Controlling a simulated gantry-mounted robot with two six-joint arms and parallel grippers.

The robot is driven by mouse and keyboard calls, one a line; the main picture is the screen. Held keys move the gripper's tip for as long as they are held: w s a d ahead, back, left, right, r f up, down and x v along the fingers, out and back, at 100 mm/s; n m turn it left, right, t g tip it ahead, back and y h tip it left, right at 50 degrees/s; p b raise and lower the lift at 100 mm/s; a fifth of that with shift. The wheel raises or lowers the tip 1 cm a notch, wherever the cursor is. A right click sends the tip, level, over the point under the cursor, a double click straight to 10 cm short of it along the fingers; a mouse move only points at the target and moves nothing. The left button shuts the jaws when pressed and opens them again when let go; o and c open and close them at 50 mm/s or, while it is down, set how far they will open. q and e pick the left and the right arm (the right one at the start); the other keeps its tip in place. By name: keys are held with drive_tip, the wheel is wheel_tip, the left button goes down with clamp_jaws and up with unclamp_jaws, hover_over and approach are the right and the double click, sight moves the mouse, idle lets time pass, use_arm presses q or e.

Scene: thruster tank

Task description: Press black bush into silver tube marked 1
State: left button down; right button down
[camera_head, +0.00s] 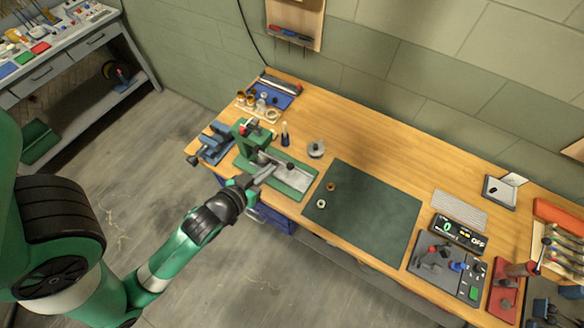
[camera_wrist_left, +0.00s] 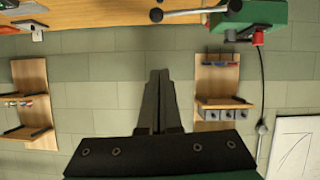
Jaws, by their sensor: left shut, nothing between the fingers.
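My left gripper (camera_head: 264,174) is shut and empty, its dark fingers over the near side of the green press (camera_head: 276,176) on the workbench. In the left wrist view its fingers (camera_wrist_left: 159,74) lie together with nothing between them. The press has a silver bed with a small dark part (camera_head: 290,167) on it; I cannot tell whether this is the black bush. I cannot make out a tube marked 1. A brown ring (camera_head: 331,187) and a pale ring (camera_head: 321,203) lie on the dark mat (camera_head: 372,212). My right gripper is not in view.
A blue vise (camera_head: 213,143) stands left of the press. A tray of small cylinders (camera_head: 257,107) and a blue box (camera_head: 275,92) stand behind it. A control box (camera_head: 446,262) stands at the right. Most of the mat is clear.

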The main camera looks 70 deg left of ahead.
use_arm(q)
hover_over(290, 165)
drive_tip(key=f, duration=0.4)
drive_tip(key=shift+s+a+f, duration=0.1)
drive_tip(key=shift+s+a, duration=0.05)
drive_tip(key=shift+s, duration=0.25)
drive_tip(key=shift+s+d+f+b, duration=0.15)
drive_tip(key=shift+f, duration=0.5)
drive_tip(key=shift+s+d+f+b, duration=0.1)
drive_tip(key=shift+d+f, duration=0.1)
drive_tip(key=shift+f, duration=0.45)
drive_tip(key=shift+s+d+f+b, duration=0.15)
drive_tip(key=shift+f, duration=0.5)
drive_tip(key=shift+d+f+b, duration=0.1)
drive_tip(key=shift+f+b, duration=0.45)
drive_tip(key=shift+f, duration=0.2)
